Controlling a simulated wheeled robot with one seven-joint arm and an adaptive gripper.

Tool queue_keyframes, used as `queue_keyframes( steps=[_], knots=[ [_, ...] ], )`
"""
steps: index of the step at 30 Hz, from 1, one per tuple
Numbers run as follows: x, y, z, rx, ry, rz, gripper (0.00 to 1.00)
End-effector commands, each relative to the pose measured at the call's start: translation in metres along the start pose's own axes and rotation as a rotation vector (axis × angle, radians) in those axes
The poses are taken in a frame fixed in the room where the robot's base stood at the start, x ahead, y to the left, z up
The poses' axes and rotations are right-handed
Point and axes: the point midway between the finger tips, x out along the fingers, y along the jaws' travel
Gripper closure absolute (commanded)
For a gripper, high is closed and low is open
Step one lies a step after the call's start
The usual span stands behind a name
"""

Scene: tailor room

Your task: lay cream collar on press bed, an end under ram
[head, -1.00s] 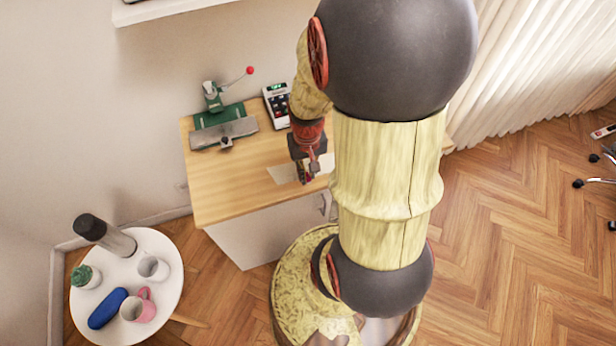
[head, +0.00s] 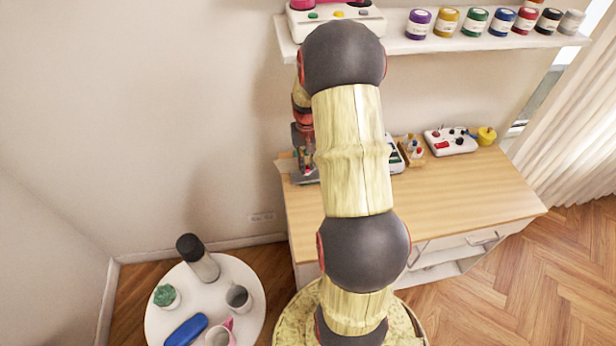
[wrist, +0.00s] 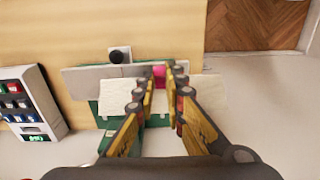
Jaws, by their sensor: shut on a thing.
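The cream collar (wrist: 121,95) shows as a pale strip on both sides of my fingers in the wrist view. My gripper (wrist: 161,78) is shut on it, and the fingers cover its middle. The press shows beneath, with a grey bed (wrist: 84,78), green base parts (wrist: 106,138) and a dark round knob (wrist: 119,54). The collar overlaps the bed in this view; I cannot tell whether it touches. A pink piece shows between the fingertips. In the head view my gripper (head: 303,150) is at the table's left end, and my arm hides most of the press. The ram is not clearly visible.
A keypad device (wrist: 30,103) stands beside the press. The wooden table (head: 440,195) is clear at its front right. A white control box (head: 450,140) stands farther back. A shelf (head: 480,43) with jars hangs above. A round side table (head: 215,293) stands at lower left.

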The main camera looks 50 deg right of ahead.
Motion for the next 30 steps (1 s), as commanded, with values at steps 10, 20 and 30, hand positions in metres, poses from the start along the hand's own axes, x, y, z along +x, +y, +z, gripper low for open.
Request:
queue_keyframes(
  steps=[10, 20, 30],
  knots=[
    [0.008, 0.000, -0.001, 0.001, 0.000, 0.000, 0.99],
    [0.035, 0.000, -0.001, 0.001, 0.000, 0.000, 0.99],
    [0.048, 0.000, -0.002, 0.001, 0.001, 0.000, 0.99]
  ],
)
